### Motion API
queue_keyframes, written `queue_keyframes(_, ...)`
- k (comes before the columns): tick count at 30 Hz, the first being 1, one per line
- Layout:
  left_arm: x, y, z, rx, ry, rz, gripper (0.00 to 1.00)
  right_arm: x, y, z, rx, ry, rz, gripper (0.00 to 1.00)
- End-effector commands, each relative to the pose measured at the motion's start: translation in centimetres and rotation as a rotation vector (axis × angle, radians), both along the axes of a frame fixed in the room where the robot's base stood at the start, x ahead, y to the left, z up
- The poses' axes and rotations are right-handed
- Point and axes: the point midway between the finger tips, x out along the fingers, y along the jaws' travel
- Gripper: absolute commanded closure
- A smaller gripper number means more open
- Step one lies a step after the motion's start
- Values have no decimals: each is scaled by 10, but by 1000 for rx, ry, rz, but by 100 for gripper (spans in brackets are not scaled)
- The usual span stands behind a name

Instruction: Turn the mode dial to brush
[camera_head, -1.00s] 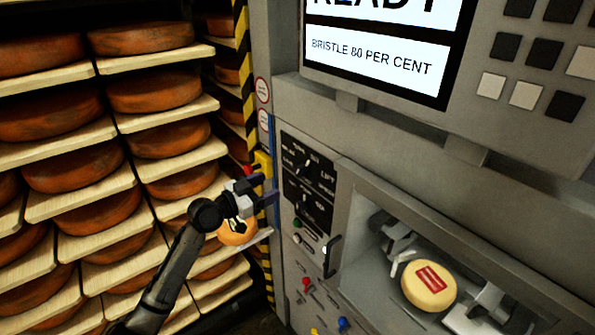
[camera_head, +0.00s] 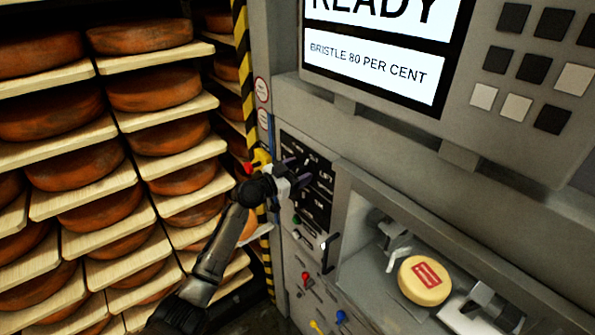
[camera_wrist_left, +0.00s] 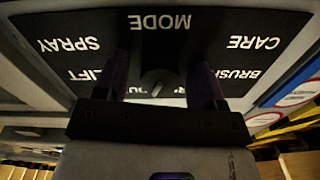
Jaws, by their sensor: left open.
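The mode dial (camera_wrist_left: 157,82) is a small dark knob on the black control panel (camera_wrist_left: 215,28) in the left wrist view. Upside-down labels MODE, CARE, BRUSH, SPRAY and LIFT surround it; another label is partly hidden by my gripper. My left gripper (camera_wrist_left: 161,68) is open, with one finger on each side of the dial. I cannot tell whether the fingers touch it or exactly which label it points to. In the head view my left gripper (camera_head: 298,172) is at the upper part of the panel and covers the dial. My right gripper is not in view.
Shelves of brown cheese wheels (camera_head: 150,80) fill the left. A screen (camera_head: 375,65) reads READY and BRISTLE 80 PER CENT. A pale wheel with a red label (camera_head: 425,280) sits in the machine bay. A black handle (camera_head: 330,253) and coloured knobs are below the panel.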

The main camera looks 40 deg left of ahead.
Motion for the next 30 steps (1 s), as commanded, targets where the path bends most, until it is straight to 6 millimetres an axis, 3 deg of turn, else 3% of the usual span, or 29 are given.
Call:
queue_keyframes(5,0,0,0,0,0,0,39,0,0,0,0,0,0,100)
queue_keyframes(20,0,0,0,0,0,0,85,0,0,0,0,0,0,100)
queue_keyframes(30,0,0,0,-74,18,-1,85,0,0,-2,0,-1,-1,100)
